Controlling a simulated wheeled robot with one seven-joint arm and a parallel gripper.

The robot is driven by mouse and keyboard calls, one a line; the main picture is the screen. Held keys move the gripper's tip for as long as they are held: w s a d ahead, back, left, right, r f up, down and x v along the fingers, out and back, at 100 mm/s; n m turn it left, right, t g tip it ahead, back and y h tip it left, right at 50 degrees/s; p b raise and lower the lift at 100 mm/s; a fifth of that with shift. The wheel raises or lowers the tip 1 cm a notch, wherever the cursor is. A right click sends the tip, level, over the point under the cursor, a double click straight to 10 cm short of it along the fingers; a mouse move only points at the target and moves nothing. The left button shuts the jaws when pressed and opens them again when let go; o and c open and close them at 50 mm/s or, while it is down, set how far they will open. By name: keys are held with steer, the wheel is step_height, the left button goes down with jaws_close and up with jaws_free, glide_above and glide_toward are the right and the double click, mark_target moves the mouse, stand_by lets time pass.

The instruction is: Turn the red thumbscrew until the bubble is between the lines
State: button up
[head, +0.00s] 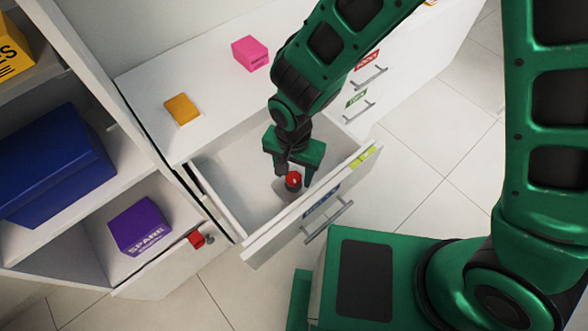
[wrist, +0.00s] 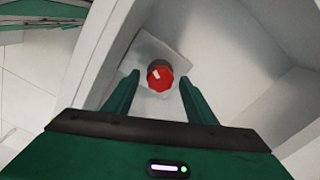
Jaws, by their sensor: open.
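A red faceted knob (head: 293,180), which looks like the thumbscrew, stands inside the open white drawer (head: 230,190). In the wrist view the red knob (wrist: 160,76) has a dark collar and sits on a pale square plate (wrist: 172,54). My gripper (head: 290,172) points down into the drawer and is open, with its fingers on either side of the knob. In the wrist view my gripper (wrist: 160,82) shows a gap between each fingertip and the knob. A yellow-green strip (head: 362,158) on the drawer front's top edge may be the level; no bubble or lines can be made out.
The drawer walls stand close around my gripper. A pink block (head: 250,53) and an orange block (head: 182,109) lie on the cabinet top. A purple box (head: 139,226) and a blue box (head: 55,163) sit on shelves. A small red part (head: 196,239) sticks out at a shelf edge.

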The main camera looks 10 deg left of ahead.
steer(key=c, duration=1)
steer(key=shift+c, duration=0.2)
steer(key=shift+n, duration=0.4)
steer(key=n, duration=1.5)
steer(key=shift+w+n, duration=0.1)
steer(key=shift+n, duration=0.3)
steer(key=n, duration=0.6)
steer(key=shift+w+d, duration=0.1)
steer(key=shift+n, duration=0.4)
